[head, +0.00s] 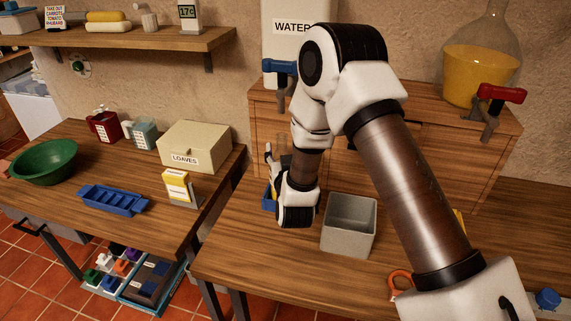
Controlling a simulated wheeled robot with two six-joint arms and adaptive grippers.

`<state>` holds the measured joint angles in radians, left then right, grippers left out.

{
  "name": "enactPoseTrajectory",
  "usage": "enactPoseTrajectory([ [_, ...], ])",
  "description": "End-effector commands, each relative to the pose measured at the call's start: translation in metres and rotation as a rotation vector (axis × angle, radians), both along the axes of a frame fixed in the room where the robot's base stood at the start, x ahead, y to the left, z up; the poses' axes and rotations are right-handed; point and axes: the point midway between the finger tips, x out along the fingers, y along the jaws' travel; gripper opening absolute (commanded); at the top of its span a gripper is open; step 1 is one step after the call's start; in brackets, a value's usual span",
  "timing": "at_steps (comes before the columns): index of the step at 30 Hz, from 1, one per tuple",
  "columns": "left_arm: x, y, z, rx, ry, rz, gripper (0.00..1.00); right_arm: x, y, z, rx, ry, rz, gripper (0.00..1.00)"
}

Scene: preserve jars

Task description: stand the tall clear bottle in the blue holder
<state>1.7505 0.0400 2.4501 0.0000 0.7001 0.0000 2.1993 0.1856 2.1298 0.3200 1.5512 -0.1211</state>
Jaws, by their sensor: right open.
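A clear upright shape that looks like the tall clear bottle (281,142) shows its upper part behind my right wrist, in front of the wooden cabinet. A small part of the blue holder (267,200) shows just left of my wrist, low on the table. My wrist hides the bottle's lower part and most of the holder, so I cannot tell whether the bottle stands in it. My right gripper (272,166) is open and points away from me beside the bottle; its fingers are mostly hidden. My left gripper is out of view.
A grey open bin (349,226) stands just right of my right wrist. An orange-handled thing (400,281) lies near the front. A red tap (500,94) and a blue tap (281,70) jut over the table. The table's front left is clear.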

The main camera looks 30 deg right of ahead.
Motion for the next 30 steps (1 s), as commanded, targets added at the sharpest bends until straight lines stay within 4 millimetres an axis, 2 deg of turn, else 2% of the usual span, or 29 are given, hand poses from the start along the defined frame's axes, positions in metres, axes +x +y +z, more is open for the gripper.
enactPoseTrajectory([
  [6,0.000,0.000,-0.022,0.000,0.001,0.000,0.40,-0.050,0.027,-0.005,-0.005,0.004,0.004,0.58],
  [12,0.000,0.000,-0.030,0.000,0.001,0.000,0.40,-0.084,0.044,-0.003,-0.004,0.001,0.003,0.58],
  [17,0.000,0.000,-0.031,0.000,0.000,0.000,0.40,-0.092,0.047,-0.001,-0.002,0.000,0.000,0.58],
  [30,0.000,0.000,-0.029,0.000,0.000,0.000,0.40,-0.091,0.046,0.000,-0.001,0.000,0.000,0.58],
])
